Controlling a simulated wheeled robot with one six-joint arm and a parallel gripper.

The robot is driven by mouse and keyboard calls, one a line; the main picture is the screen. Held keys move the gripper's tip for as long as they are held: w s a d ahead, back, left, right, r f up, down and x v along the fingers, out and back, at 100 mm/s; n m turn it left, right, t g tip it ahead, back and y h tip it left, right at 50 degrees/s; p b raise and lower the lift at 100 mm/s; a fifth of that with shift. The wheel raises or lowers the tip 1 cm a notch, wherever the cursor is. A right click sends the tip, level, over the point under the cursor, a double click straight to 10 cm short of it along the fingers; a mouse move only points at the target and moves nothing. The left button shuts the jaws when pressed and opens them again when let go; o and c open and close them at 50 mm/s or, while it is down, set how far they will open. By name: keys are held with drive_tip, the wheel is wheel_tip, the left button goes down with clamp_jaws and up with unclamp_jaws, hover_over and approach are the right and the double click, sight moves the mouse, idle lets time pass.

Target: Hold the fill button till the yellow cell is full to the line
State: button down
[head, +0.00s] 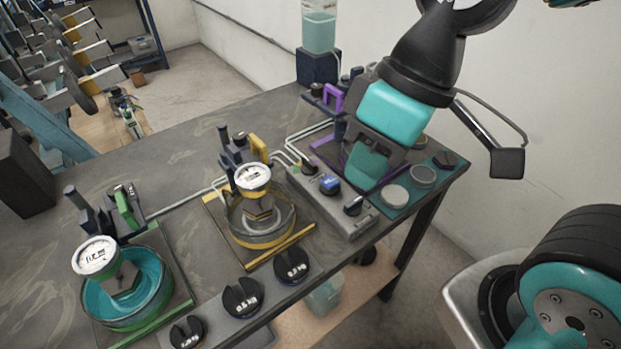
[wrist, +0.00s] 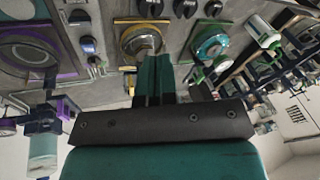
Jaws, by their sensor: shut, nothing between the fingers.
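The yellow cell (head: 262,222) is a round clear-walled bowl on a yellow-edged plate, with a white-faced gauge (head: 252,178) over it. Its inside looks grey, and I cannot make out a fill level or line. A grey control box (head: 340,212) stands to its right with a blue button (head: 330,185) and dark knobs; which is the fill button is not readable. My gripper (head: 362,182) is shut and empty, above and behind the box; contact is not visible. In the wrist view my shut fingers (wrist: 152,62) overlap the yellow cell's rim (wrist: 126,42).
The green cell (head: 125,317) at left holds teal liquid. A purple-framed cell (head: 318,146) is partly hidden behind my gripper. A clear tank (head: 319,32) of pale teal liquid stands at the back. Several dark slotted weights (head: 242,298) line the front edge. The table's back left is clear.

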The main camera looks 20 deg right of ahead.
drive_tip(key=w+d+n+h+p, duration=0.1)
drive_tip(key=w+n+h+p, duration=0.1)
drive_tip(key=w+n, duration=0.65)
drive_tip(key=n+h+p, duration=0.2)
drive_tip(key=n, duration=0.3)
hover_over(329, 181)
wheel_tip(329, 181, down, 4)
drive_tip(key=shift+f, duration=0.15)
drive_tip(key=shift+f, duration=0.1)
wheel_tip(329, 181, down, 14)
drive_tip(key=p, duration=0.3)
drive_tip(key=shift+r, duration=0.25)
drive_tip(key=shift+f, duration=0.15)
